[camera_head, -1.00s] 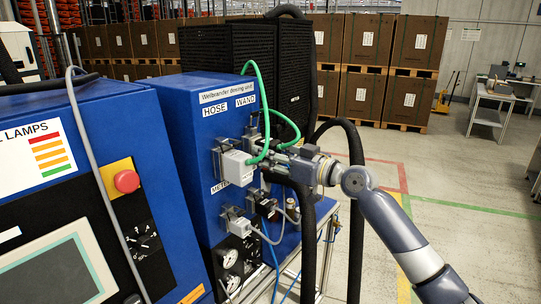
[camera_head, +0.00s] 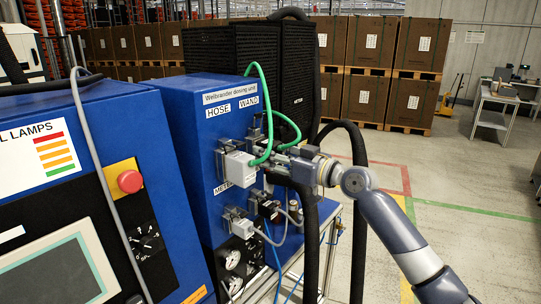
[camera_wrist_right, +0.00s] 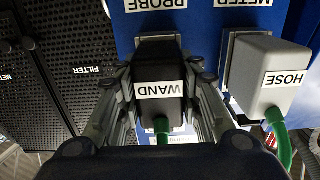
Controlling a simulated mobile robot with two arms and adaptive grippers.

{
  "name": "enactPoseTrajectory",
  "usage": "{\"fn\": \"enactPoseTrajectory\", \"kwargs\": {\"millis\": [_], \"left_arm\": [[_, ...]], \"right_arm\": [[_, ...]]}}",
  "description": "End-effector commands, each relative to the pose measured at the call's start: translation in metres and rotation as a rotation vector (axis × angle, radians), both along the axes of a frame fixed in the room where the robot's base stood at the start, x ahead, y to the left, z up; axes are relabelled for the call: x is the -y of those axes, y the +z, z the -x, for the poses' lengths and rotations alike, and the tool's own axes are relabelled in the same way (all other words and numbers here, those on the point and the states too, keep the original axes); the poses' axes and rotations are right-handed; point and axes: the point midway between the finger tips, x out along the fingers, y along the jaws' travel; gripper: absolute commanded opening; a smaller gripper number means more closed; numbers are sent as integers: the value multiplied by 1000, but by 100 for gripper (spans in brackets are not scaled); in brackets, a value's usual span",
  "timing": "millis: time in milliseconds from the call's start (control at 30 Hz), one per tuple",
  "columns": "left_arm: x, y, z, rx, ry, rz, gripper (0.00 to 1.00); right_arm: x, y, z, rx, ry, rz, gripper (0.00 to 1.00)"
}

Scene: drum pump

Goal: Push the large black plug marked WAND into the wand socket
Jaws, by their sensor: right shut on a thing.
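The black plug marked WAND (camera_wrist_right: 160,88) is between the two fingers of my right gripper (camera_wrist_right: 165,76), which is shut on it; a green hose leaves the plug. In the head view my right gripper (camera_head: 283,160) reaches the front of the blue dosing unit (camera_head: 190,130), below the printed WAND label (camera_head: 248,102). The plug's front end is up against the socket area, but the wand socket is hidden behind it, so I cannot tell how deep it sits. My left gripper is not in view.
A light grey plug marked HOSE (camera_wrist_right: 270,75) sits close beside the WAND plug, with its own green hose. Lower plugs with cables (camera_head: 240,226) are under the gripper. A black perforated filter housing (camera_head: 290,70) and a thick black hose (camera_head: 357,220) are close to the arm.

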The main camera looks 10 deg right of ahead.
Motion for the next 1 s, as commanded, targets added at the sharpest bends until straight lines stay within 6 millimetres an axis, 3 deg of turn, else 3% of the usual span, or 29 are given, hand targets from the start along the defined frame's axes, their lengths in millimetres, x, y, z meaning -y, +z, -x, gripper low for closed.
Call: {"fn": "enactPoseTrajectory", "kwargs": {"millis": [433, 467, 533, 1000], "left_arm": [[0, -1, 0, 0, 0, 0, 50], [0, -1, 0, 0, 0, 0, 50], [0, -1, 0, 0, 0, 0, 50], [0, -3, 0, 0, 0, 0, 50]], "right_arm": [[-2, 2, -3, 5, -1, -2, 4], [-2, 2, -3, 5, -1, -2, 37], [-2, 2, -3, 4, -1, -3, 53], [3, -1, 3, 1, -1, 1, 56]]}}
